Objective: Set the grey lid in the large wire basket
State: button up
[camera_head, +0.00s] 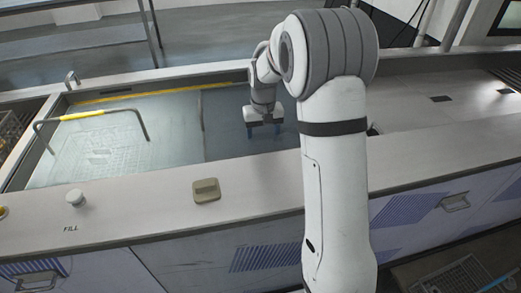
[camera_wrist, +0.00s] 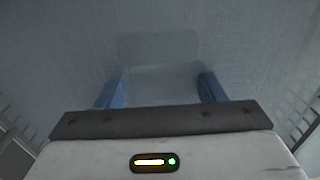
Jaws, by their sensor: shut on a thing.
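My gripper (camera_head: 263,131) is low over the right part of the water-filled tank, its two blue fingers pointing down. In the wrist view my gripper (camera_wrist: 161,84) has its fingers wide apart on either side of a dim grey piece, which looks like the grey lid (camera_wrist: 158,50), and is shut on it. Its outline is faint against the blue-grey background. I cannot make out the lid in the head view. The large wire basket (camera_head: 100,114) stands in the left part of the tank, mostly under water, with a raised handle with a yellow grip.
A tan block (camera_head: 206,190) sits on the front ledge (camera_head: 150,205), right of a white knob (camera_head: 75,197) marked FILL. Bar-like edges flank the wrist view; I cannot tell what they belong to. A pale counter (camera_head: 440,110) lies right of the tank.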

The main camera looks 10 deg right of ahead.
aim_at(263, 145)
notch_tip(263, 145, down, 7)
jog(key=shift+r+b, duration=0.2)
jog(key=shift+b, duration=0.25)
jog(key=shift+f, duration=0.2)
jog(key=o, duration=1.2)
jog(key=shift+r, duration=0.1)
notch_tip(263, 145, up, 12)
jog(key=shift+f+p, duration=0.1)
jog(key=shift+p, duration=0.85)
jog(key=shift+r, duration=0.2)
